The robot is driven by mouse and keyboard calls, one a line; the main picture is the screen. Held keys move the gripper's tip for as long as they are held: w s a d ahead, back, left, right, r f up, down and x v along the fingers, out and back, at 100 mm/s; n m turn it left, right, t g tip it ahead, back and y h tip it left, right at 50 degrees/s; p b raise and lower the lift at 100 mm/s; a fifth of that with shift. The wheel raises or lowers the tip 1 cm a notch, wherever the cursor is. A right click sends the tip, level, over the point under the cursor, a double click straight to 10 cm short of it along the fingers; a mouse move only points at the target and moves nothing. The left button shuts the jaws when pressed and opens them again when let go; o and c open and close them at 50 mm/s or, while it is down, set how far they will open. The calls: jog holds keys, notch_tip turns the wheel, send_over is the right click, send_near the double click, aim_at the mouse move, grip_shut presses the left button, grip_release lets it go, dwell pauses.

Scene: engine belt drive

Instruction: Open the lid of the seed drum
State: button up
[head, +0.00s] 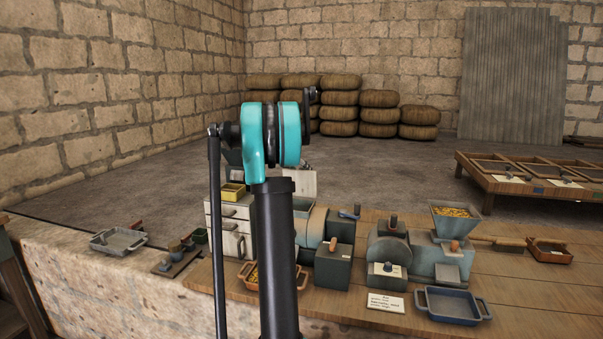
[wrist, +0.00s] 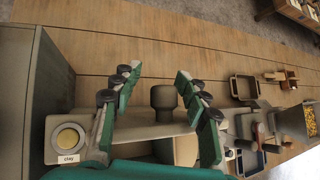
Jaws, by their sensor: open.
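The seed drum is not clearly identifiable. A grey rounded drum-like body (head: 312,232) shows beside my arm in the head view, partly hidden by it. In the wrist view, my gripper (wrist: 157,80) is open, its green fingers spread with dark pads. A dark round knob (wrist: 164,98) stands between the fingers, apart from both as far as I can see. It rises by a pale flat panel (wrist: 150,132); whether that is the drum's lid I cannot tell. My gripper is hidden behind my arm in the head view.
A hopper of yellow grain (head: 455,212), a blue tray (head: 450,305) and a grey box with a brown knob (head: 333,267) stand on the wooden bench (head: 540,290). A pale disc (wrist: 68,138) labelled "clay" lies left in the wrist view, near a tall grey wall (wrist: 50,75).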

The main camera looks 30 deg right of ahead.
jog(key=v, duration=1.2)
